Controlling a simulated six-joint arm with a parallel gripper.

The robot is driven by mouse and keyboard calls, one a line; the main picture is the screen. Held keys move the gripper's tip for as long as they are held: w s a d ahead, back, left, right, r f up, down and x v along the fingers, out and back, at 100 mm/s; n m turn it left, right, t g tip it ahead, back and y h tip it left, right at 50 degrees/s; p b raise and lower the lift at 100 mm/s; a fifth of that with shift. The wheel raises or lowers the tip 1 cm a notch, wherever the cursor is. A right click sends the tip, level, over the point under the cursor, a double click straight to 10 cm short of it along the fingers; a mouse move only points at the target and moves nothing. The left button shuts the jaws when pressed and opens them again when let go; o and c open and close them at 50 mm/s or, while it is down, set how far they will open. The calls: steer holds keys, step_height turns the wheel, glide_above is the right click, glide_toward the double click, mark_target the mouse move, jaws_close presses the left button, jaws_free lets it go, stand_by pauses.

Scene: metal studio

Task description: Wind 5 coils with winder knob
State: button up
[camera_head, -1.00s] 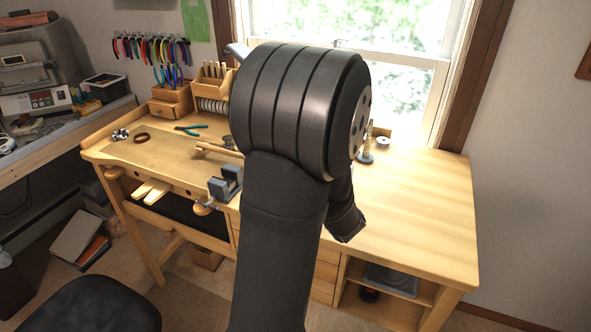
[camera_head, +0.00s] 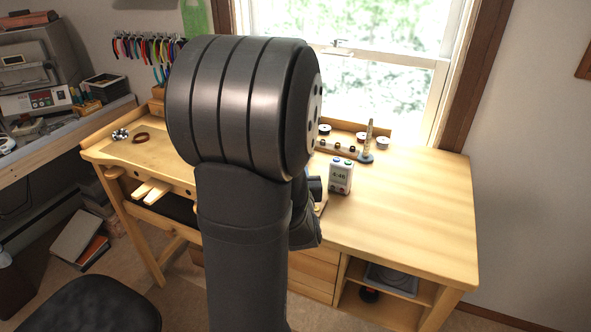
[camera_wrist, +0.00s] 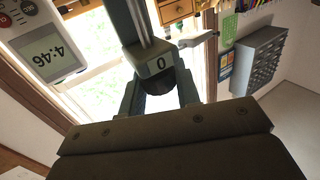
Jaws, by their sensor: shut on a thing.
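In the wrist view, a grey-green winder (camera_wrist: 127,28) stands beyond my gripper, with a counter block (camera_wrist: 160,65) on it reading 0. My gripper (camera_wrist: 160,88) has its two fingers on either side of a dark round knob (camera_wrist: 157,81), just below the counter, and is shut on it. In the head view, my arm hides the winder and gripper.
A white timer (camera_head: 341,176) reading 4:46 stands on the bench (camera_head: 415,205) right of my arm; it also shows in the wrist view (camera_wrist: 48,45). Behind it are several small spools and a tapered mandrel (camera_head: 367,142). The bench's right side is clear.

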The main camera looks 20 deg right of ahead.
stand_by(0.3)
steer(key=o, duration=1)
steer(key=v, duration=1.7)
steer(key=shift+s+r, duration=0.1)
steer(key=shift+s, duration=0.1)
